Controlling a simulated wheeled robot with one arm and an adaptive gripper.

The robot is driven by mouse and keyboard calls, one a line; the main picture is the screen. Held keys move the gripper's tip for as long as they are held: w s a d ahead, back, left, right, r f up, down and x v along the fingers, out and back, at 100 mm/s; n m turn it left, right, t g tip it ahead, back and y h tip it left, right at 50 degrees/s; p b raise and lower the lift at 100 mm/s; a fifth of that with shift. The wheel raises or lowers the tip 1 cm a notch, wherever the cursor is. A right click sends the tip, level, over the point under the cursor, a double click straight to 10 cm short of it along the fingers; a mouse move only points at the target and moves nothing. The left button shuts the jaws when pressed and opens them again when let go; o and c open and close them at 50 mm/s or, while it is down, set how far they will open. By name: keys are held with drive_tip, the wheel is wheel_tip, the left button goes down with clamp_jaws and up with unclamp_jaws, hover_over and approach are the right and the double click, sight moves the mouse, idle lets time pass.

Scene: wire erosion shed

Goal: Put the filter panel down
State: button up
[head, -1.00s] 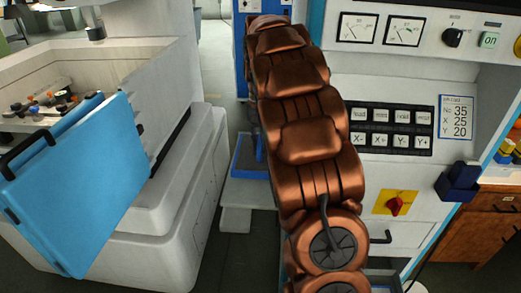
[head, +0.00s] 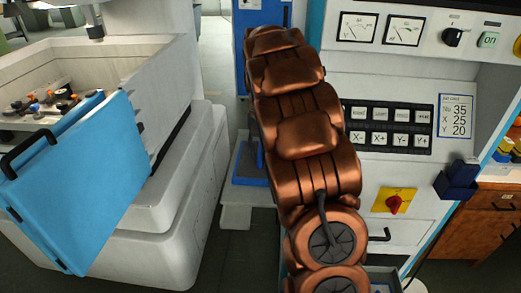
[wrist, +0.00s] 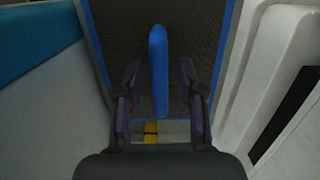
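In the wrist view a dark meshed panel with a blue frame (wrist: 222,45), which looks like the filter panel, fills the middle. A blue bar (wrist: 158,70), seemingly its handle, stands out in front of the mesh. My gripper (wrist: 160,100) is open. Its two fingers are on either side of the bar, with a gap visible on both sides. In the head view my copper-coloured arm hides my gripper and most of what is behind it. A blue edge (head: 247,178) shows low beside the arm, above a pale step; I cannot tell whether it is the same panel.
A white machine tank (head: 180,210) with a tilted blue door (head: 75,190) is on the left. A control cabinet (head: 395,175) with gauges and buttons is close on the right. A wooden cabinet (head: 492,225) stands at far right. The gap between tank and cabinet is narrow.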

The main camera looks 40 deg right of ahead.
drive_tip(key=shift+w+d+r+b, duration=0.15)
drive_tip(key=shift+r+b, duration=0.2)
drive_tip(key=shift+r, duration=1.2)
drive_tip(key=shift+w+d+r+b, duration=0.15)
drive_tip(key=shift+r+b, duration=0.25)
drive_tip(key=shift+r, duration=1.2)
drive_tip(key=shift+w+d+r+b, duration=0.15)
drive_tip(key=shift+r+b, duration=0.2)
drive_tip(key=shift+r, duration=1.2)
drive_tip(key=shift+w+r+p, duration=0.1)
drive_tip(key=shift+r+p, duration=0.85)
drive_tip(key=shift+r, duration=0.45)
drive_tip(key=s+a+n, duration=0.2)
drive_tip(key=s+a, duration=0.4)
drive_tip(key=a, duration=0.2)
drive_tip(key=s+a+f+n, duration=0.2)
drive_tip(key=s+a+f, duration=0.2)
drive_tip(key=s, duration=0.5)
drive_tip(key=s+a+f+n, duration=0.2)
drive_tip(key=s+a+f, duration=0.2)
drive_tip(key=s+a, duration=0.2)
drive_tip(key=s+a+f+n+h, duration=0.1)
drive_tip(key=s+a+f, duration=0.3)
drive_tip(key=s, duration=0.7)
drive_tip(key=shift+s+a+f+n+g, duration=0.25)
drive_tip(key=shift+s+a+n+g, duration=0.15)
drive_tip(key=shift+n, duration=0.2)
